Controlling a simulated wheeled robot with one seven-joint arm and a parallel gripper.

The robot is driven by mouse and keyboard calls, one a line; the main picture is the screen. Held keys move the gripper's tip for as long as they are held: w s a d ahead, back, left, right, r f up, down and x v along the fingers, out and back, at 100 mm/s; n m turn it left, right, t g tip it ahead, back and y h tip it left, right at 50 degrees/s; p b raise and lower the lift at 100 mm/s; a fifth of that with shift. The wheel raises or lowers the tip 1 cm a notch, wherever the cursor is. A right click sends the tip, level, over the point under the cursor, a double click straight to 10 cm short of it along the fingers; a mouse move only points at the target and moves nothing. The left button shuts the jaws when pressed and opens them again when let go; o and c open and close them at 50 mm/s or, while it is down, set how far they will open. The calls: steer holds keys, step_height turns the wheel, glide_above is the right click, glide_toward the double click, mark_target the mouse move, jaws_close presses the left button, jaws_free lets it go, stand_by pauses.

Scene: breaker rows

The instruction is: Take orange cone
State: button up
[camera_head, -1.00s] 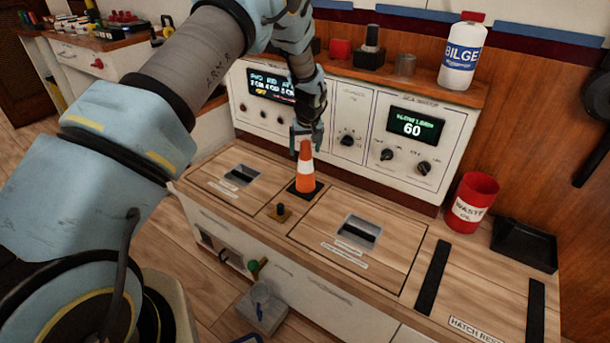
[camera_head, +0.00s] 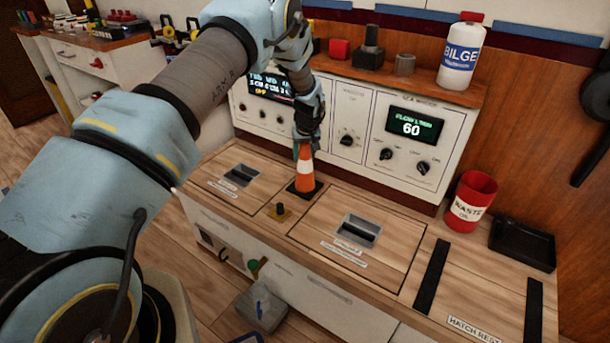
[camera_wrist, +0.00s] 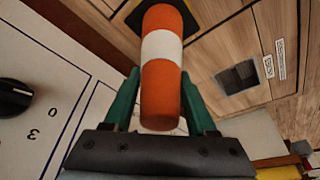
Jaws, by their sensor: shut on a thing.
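The orange cone (camera_head: 304,172) has a white band and a dark square base. It stands upright on the wooden counter (camera_head: 375,210), between two recessed-handle hatches. My gripper (camera_head: 305,142) points down over it, with its fingers around the cone's top. In the wrist view the cone (camera_wrist: 161,80) lies between the two green fingers of my gripper (camera_wrist: 160,105), and its base shows at the top of the picture. The gripper is shut on the cone's upper part. The base appears to rest on the counter.
A control panel (camera_head: 365,130) with knobs and screens stands just behind the cone. A BILGE bottle (camera_head: 461,52) stands on the shelf.

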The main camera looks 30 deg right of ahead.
jaws_close()
stand_by(0.6)
